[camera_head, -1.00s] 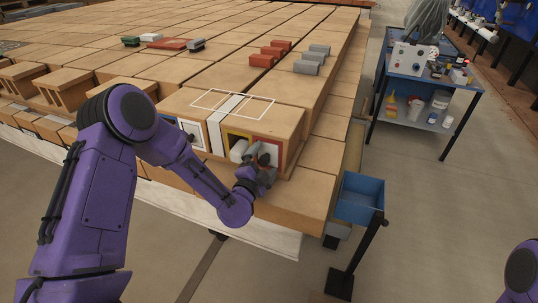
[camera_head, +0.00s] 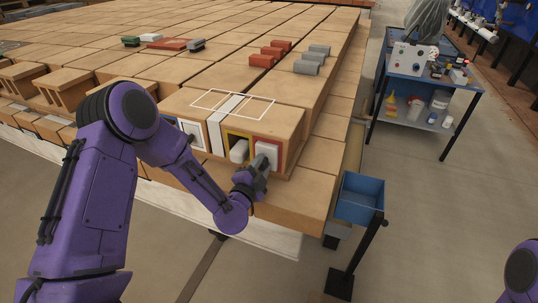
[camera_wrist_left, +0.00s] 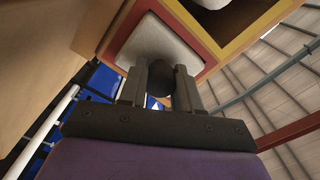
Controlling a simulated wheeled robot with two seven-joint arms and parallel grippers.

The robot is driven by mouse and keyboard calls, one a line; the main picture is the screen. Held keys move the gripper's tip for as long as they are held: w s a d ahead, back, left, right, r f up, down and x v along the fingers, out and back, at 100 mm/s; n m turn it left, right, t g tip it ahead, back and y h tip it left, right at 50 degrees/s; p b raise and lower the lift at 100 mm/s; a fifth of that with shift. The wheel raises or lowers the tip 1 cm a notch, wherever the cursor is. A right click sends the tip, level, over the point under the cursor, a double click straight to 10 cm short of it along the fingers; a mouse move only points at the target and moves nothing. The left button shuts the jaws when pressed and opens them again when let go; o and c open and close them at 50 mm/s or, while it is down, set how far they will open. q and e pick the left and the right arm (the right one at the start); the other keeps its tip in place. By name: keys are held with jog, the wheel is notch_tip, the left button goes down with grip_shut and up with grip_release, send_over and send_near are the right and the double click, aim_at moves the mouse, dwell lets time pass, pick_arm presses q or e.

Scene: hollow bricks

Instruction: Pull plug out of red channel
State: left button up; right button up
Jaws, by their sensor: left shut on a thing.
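The red-rimmed channel (camera_head: 283,155) is in the front face of the hollow brick (camera_head: 270,122) near the stack's right corner. A pale plug (camera_head: 267,150) sits at its mouth, and the plug shows inside the red rim in the left wrist view (camera_wrist_left: 152,42). My left gripper (camera_head: 259,168) is in front of this channel. In the left wrist view its dark fingers (camera_wrist_left: 160,85) are shut on the plug's dark round knob (camera_wrist_left: 162,75). How far the plug sticks out is hard to tell. My right gripper is not in view.
Left of it is the yellow-rimmed channel (camera_head: 229,138) with a white piece (camera_head: 239,151) inside. A blue bin (camera_head: 360,199) on a stand is to the right of the stack. A blue cart (camera_head: 420,90) stands behind, with open floor around.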

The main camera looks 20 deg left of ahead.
pick_arm(q)
jog(key=shift+s+d, duration=0.1)
jog(key=shift+s, duration=1.6)
jog(key=s+b, duration=0.1)
jog(key=s, duration=0.4)
jog(key=shift+d, duration=0.15)
